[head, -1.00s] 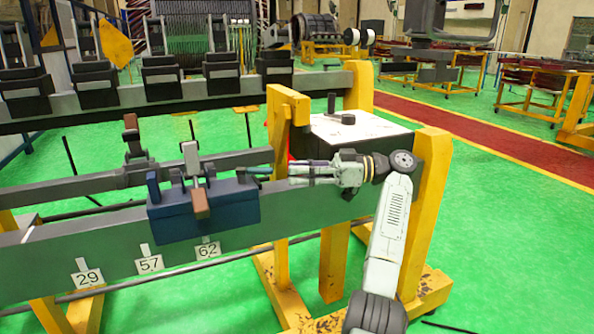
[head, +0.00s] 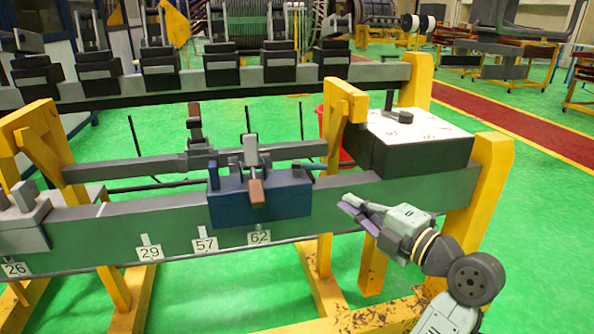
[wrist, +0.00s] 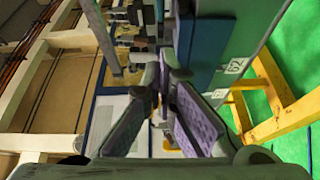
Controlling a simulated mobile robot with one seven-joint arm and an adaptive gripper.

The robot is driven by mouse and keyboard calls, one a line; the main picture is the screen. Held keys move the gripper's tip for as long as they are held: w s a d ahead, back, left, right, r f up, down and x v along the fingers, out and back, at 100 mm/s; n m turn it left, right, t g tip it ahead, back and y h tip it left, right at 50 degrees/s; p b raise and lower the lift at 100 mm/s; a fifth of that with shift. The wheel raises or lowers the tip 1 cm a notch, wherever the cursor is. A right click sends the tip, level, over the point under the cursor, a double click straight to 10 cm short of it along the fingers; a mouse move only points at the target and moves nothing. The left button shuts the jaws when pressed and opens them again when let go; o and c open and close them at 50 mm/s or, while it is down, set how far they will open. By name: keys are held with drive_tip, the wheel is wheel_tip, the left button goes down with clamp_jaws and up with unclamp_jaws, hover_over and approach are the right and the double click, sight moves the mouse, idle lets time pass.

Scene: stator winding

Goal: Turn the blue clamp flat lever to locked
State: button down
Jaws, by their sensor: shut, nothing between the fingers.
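The blue clamp (head: 285,200) sits on the grey-green beam above the label 62. A brown-ended lever (head: 256,190) hangs over its front. A dark blue upright piece (head: 213,175) stands at its left end, and a small dark piece (head: 308,169) sticks up at its right end. I cannot tell for certain which is the flat lever. My gripper (head: 350,203) is shut and empty, to the right of the clamp and apart from it. In the wrist view, its purple-padded fingers (wrist: 168,82) come together, with the blue clamp (wrist: 208,45) beyond them.
The beam (head: 175,228) carries labels 26, 29, 57 and 62. A grey clamp (head: 22,222) is at far left. A black box with a white top (head: 415,135) stands behind my gripper. Yellow posts (head: 485,190) flank the beam. Green floor is open at the right.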

drive_tip(key=p, duration=0.5)
approach(306, 166)
drive_tip(key=w+a, duration=0.2)
drive_tip(key=a, duration=0.1)
drive_tip(key=shift+w+a, duration=0.1)
drive_tip(key=shift+w, duration=0.55)
